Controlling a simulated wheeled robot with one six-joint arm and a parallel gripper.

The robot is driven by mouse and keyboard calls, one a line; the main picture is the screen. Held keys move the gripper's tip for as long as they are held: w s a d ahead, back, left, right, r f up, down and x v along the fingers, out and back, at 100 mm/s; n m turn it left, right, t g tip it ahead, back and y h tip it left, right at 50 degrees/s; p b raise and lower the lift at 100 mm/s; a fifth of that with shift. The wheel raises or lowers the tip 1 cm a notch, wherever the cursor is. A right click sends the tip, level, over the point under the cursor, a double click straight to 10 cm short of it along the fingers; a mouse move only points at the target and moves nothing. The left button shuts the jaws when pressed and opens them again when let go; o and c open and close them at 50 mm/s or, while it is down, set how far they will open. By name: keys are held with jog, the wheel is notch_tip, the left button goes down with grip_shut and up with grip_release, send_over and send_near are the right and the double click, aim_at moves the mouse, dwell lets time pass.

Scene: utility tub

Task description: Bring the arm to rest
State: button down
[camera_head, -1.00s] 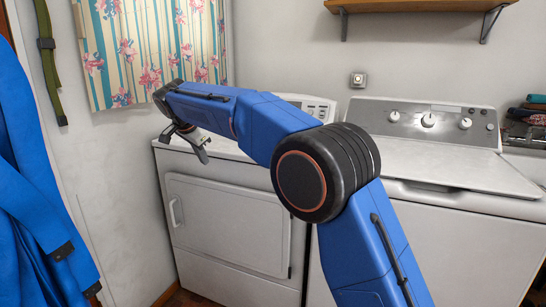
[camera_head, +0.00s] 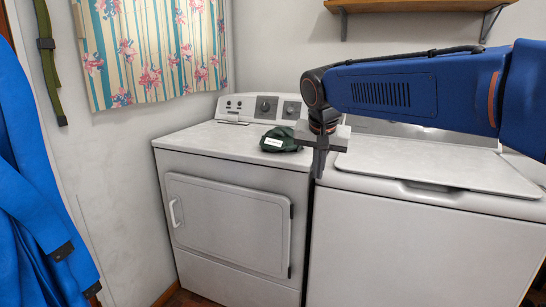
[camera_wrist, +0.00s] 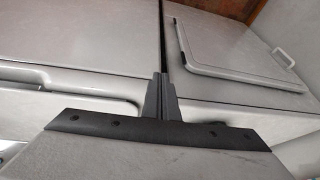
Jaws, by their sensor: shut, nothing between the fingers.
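My gripper (camera_head: 319,164) hangs fingers-down in the head view, in front of the gap between the two white machines. My blue arm reaches to it from the right edge, nearly level, above the right machine. In the wrist view the gripper's two grey fingers (camera_wrist: 159,88) are together with nothing between them, pointing at the seam between the machines. Whether the fingertips touch a machine is hard to tell; they look clear of both.
The dryer (camera_head: 230,222) at left has a dark green cloth item (camera_head: 284,141) on its top. The washer (camera_head: 425,240) stands close at right, its lid shut. A wooden shelf (camera_head: 400,6) is above. Blue clothing (camera_head: 35,200) hangs at the left edge. A floral curtain (camera_head: 150,50) hangs behind.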

jog(key=s+d+f+n, duration=0.1)
jog(key=s+d+f, duration=0.4)
jog(key=s, duration=0.5)
jog(key=s+d+f+n, duration=0.1)
jog(key=s+d+f, duration=0.5)
jog(key=s, duration=0.4)
jog(key=s+d+f+n, duration=0.1)
jog(key=s+d+f, duration=0.4)
jog(key=s, duration=0.6)
notch_tip(320, 180, down, 3)
jog(key=shift+d+r+n+y, duration=0.15)
jog(key=shift+d+n+y, duration=0.15)
jog(key=shift+n, duration=0.1)
